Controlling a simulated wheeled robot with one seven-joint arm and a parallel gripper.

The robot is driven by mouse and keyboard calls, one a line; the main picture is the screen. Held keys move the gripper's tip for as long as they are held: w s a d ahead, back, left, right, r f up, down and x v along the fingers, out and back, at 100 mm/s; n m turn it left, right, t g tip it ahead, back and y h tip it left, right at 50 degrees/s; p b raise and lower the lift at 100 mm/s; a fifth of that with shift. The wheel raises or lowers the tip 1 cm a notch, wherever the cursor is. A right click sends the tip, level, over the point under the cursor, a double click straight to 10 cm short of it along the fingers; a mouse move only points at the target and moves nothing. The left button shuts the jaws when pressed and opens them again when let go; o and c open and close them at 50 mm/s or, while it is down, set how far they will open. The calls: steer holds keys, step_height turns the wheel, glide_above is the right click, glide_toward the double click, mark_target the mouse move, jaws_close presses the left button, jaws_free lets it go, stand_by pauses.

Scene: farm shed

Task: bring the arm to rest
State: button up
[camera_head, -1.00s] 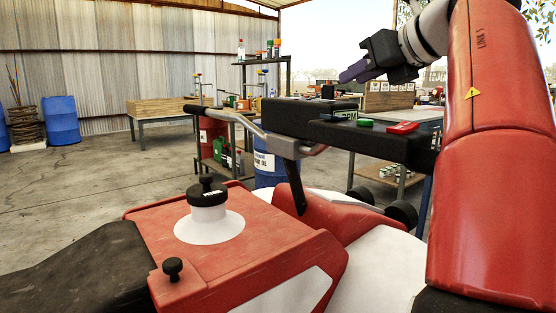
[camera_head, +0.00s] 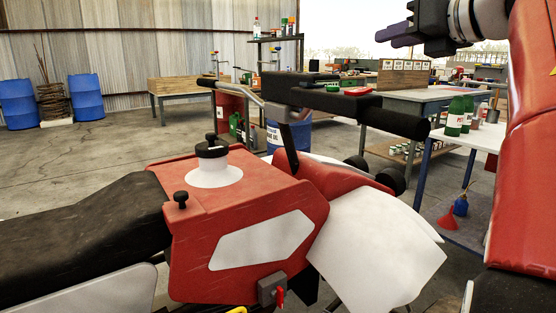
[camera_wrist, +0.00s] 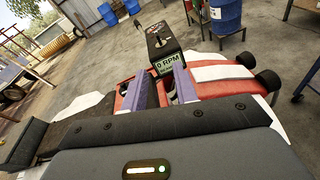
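My gripper (camera_head: 396,33) is at the top right of the head view, raised in the air above and beyond a red vehicle. Its purple fingers point left. The wrist view shows the two purple fingers (camera_wrist: 168,88) apart, with a gap between them and nothing held. My red arm runs down the right edge of the head view.
The red vehicle (camera_head: 255,200) with a black seat (camera_head: 90,235) and handlebar fills the near foreground. A table with green bottles (camera_head: 455,115) stands at the right. Workbenches (camera_head: 410,95) and blue barrels (camera_head: 86,95) stand farther back. Open concrete floor (camera_head: 95,155) lies at left.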

steer(key=d+r+m+t+y, duration=0.1)
steer(key=d+r+m+t, duration=0.2)
steer(key=d+m+t, duration=0.25)
steer(key=s+d+f+m+t+h, duration=0.1)
steer(key=d+f+m+h, duration=0.4)
steer(key=m, duration=0.6)
steer(key=s+d+f+m+t+h, duration=0.1)
steer(key=d+f+m+h, duration=0.1)
steer(key=d+m+h, duration=0.6)
steer(key=s+a+f+m+g+y, duration=0.1)
steer(key=s+a+f+m+g, duration=0.4)
steer(key=f, duration=0.9)
steer(key=s+a+f+m+g+y, duration=0.2)
steer(key=s+a+f+m+g, duration=0.3)
steer(key=s+a+f, duration=0.5)
steer(key=s+a+f+m+g+y, duration=0.1)
steer(key=s+a+f+m+g, duration=0.4)
steer(key=f, duration=1.3)
steer(key=s+a, duration=0.2)
steer(key=a, duration=0.1)
steer(key=shift+s+a+g, duration=0.15)
steer(key=shift+a+g, duration=0.15)
steer(key=shift+g, duration=0.05)
